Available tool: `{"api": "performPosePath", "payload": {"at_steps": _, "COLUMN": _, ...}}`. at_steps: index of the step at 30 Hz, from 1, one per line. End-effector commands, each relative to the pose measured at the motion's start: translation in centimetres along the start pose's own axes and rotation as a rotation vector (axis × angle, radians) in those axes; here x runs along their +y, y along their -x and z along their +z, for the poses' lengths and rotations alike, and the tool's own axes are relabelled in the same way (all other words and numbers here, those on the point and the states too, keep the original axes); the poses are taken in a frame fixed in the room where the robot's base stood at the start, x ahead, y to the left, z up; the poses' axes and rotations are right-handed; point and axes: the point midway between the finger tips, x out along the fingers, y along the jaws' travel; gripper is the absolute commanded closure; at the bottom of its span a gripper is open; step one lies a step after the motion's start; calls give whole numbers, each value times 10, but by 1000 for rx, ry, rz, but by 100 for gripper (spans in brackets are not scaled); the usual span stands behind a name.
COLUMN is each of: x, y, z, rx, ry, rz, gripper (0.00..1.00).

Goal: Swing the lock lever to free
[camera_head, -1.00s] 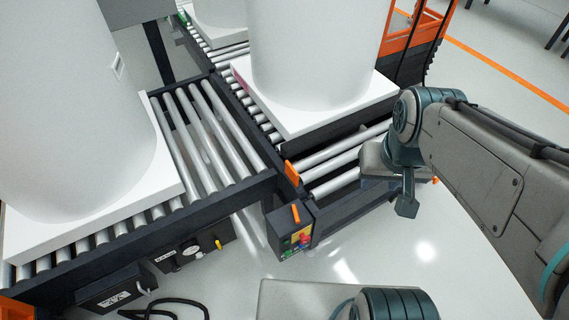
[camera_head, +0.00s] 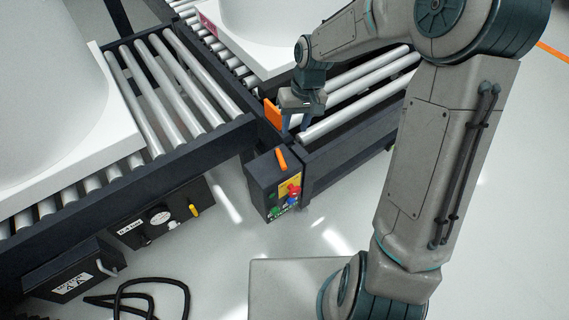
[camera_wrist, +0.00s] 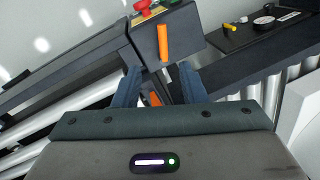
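Two orange parts are near my gripper, and I cannot tell for sure which is the lock lever. One is an orange bar (camera_head: 281,160) on the control box (camera_head: 262,190); it also shows in the wrist view (camera_wrist: 163,42), beyond my fingertips. The other is an orange plate (camera_head: 272,114) at the conveyor corner, partly showing between my fingers in the wrist view (camera_wrist: 152,98). My gripper (camera_head: 301,121) points down close beside the plate. Its fingers are apart in the wrist view (camera_wrist: 160,76), with nothing seen gripped. Contact with the plate cannot be told.
A roller conveyor (camera_head: 185,160) on the left carries a large white tank (camera_head: 45,90) on a pallet. Another white tank (camera_head: 265,25) stands behind my gripper. A pressure panel (camera_head: 165,222) and a black hose (camera_head: 140,290) are at lower left. Open floor lies in front.

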Motion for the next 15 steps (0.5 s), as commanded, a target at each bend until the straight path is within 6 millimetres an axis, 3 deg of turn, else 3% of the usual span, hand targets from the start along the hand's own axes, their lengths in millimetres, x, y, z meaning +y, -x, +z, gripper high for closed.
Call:
{"api": "performPosePath", "payload": {"at_steps": 1, "x": 1, "y": -11, "z": -3, "rx": -1, "ry": 1, "rz": -12, "gripper": 62}}
{"api": "performPosePath", "payload": {"at_steps": 8, "x": -1, "y": -32, "z": -6, "rx": -4, "ry": 5, "rz": -24, "gripper": 62}}
{"api": "performPosePath", "payload": {"at_steps": 15, "x": -2, "y": -83, "z": -6, "rx": -5, "ry": 5, "rz": -24, "gripper": 62}}
